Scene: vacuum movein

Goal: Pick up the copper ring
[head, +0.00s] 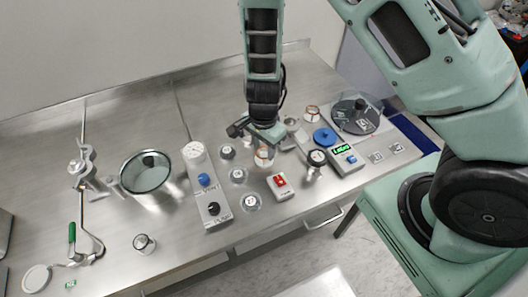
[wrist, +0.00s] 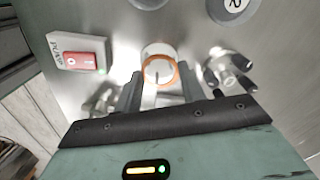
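The copper ring (wrist: 161,70) shows in the wrist view as an orange band around a pale, clear-looking round piece. In the head view the ring (head: 263,155) is a small orange-edged spot just under my gripper (head: 262,145). In the wrist view my gripper's (wrist: 160,80) two fingers are apart, one on each side of the ring, with their tips close to its edges. I cannot tell whether the fingers touch it. The ring's lower part and its contact with the bench are hidden or too small to make out.
A red-switch box (head: 280,186) stands close by in front. Round discs (head: 239,175) and a valve panel (head: 206,190) lie to the left. A knobbed fitting (head: 315,163), a blue disc (head: 325,138) and a green-display unit (head: 343,155) stand to the right. A glass jar (head: 147,172) is further left.

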